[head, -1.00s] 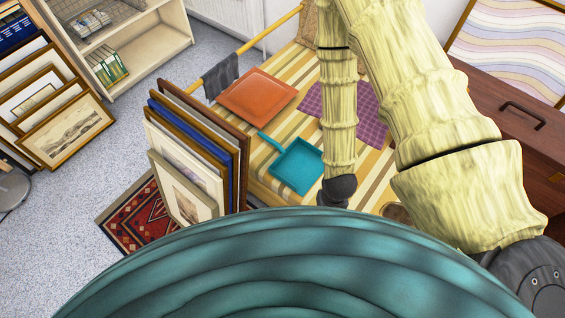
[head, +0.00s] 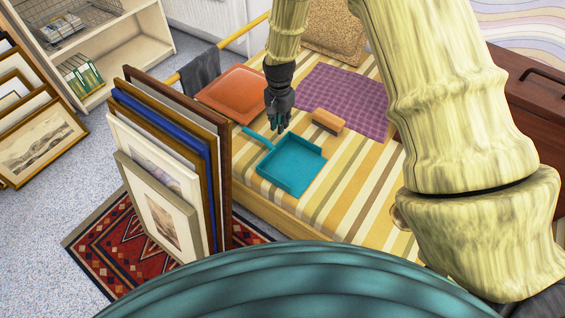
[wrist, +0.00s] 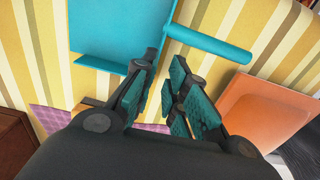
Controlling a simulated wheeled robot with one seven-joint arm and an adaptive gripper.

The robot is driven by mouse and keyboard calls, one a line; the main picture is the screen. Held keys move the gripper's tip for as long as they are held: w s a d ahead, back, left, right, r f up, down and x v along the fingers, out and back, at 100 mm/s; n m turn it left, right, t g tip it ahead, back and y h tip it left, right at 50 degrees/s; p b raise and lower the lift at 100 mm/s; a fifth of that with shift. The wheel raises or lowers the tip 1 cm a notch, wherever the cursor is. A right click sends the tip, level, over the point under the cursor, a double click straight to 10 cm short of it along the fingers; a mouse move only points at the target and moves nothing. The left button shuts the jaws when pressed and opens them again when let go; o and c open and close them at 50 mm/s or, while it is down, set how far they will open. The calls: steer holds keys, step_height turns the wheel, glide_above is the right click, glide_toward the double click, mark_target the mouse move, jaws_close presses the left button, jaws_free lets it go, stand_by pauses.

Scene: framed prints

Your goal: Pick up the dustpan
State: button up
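The teal dustpan (head: 292,165) lies on a striped bed cover, its handle (head: 258,134) pointing up and left. In the head view my gripper (head: 277,130) hangs pointing down above the dustpan, near the handle and the pan's back edge. In the wrist view the dustpan (wrist: 105,30) fills the upper left, with its handle (wrist: 210,44) running right, beyond the fingertips. My gripper (wrist: 160,75) is open, with a gap between its teal-padded fingers. Nothing shows held between them. Whether the fingers touch the dustpan cannot be told.
An orange tray-like item (head: 232,94), a purple checked cloth (head: 345,100) and a wooden block-like item (head: 328,121) lie around the dustpan on the bed. Framed prints (head: 160,190) stand upright at the bed's left edge. A dark wooden cabinet (head: 535,105) is at right.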

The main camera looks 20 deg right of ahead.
mark_target(281, 140)
steer(key=shift+w+f+b, duration=0.15)
steer(key=shift+f+b, duration=0.3)
steer(key=shift+f, duration=2.25)
steer(key=shift+d+f+b, duration=0.15)
steer(key=shift+f+b, duration=0.55)
steer(key=shift+f, duration=1.9)
jaws_close()
steer(key=shift+r, duration=0.1)
